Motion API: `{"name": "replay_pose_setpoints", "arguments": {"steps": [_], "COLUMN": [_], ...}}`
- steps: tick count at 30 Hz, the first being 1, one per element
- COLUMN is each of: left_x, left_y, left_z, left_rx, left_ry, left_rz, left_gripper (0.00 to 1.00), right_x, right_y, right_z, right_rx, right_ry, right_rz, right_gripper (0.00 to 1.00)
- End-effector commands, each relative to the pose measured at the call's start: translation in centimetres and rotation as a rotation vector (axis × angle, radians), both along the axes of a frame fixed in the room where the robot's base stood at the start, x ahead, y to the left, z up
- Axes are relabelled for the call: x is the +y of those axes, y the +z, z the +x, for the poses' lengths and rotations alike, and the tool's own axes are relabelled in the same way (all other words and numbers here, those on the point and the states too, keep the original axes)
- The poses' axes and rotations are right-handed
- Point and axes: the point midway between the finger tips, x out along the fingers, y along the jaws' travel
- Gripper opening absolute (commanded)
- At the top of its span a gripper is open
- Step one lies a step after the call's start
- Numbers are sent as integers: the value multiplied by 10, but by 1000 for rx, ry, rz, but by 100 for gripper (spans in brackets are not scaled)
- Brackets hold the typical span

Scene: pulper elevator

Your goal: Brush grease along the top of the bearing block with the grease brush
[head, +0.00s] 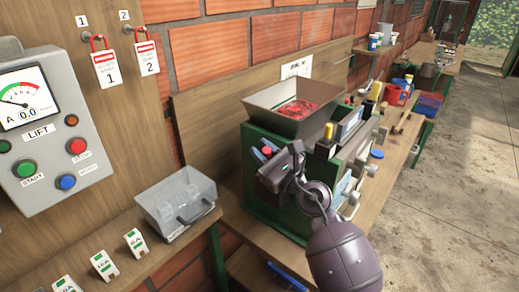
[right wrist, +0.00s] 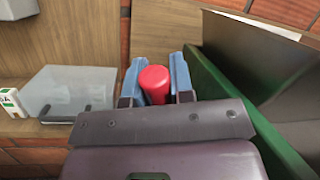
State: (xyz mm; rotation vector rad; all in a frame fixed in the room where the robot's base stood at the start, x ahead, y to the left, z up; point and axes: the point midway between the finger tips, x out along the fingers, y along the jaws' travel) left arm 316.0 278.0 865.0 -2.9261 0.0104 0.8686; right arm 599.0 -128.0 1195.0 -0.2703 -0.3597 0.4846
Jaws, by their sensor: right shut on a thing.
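My right gripper (head: 266,152) is shut on a red cylinder (right wrist: 155,83), whose rounded end shows between the two blue fingers in the right wrist view. The cylinder may be the grease brush's handle, but no bristles show. The gripper is at the near left side of the green machine (head: 256,146), below its hopper; my right arm hides part of the machine's front. I cannot make out the bearing block for certain. My left gripper is not in view.
The grey hopper (head: 265,97) holds red fruit (head: 298,109). A clear box (head: 172,197) lies on the bench to the left, below the lift control panel (head: 48,120). Red and blue containers stand farther along the bench. The concrete floor (head: 450,190) at right is clear.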

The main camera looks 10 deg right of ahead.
Motion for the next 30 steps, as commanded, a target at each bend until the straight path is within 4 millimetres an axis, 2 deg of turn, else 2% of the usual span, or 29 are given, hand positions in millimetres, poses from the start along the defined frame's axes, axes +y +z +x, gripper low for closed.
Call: {"name": "replay_pose_setpoints", "arguments": {"steps": [30], "left_x": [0], "left_y": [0], "left_z": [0], "left_rx": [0], "left_ry": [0], "left_rz": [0], "left_gripper": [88], "right_x": [-13], "right_y": [1], "right_z": [-16], "right_rx": [2], "right_ry": [0], "right_rz": [0], "right_gripper": [0]}}
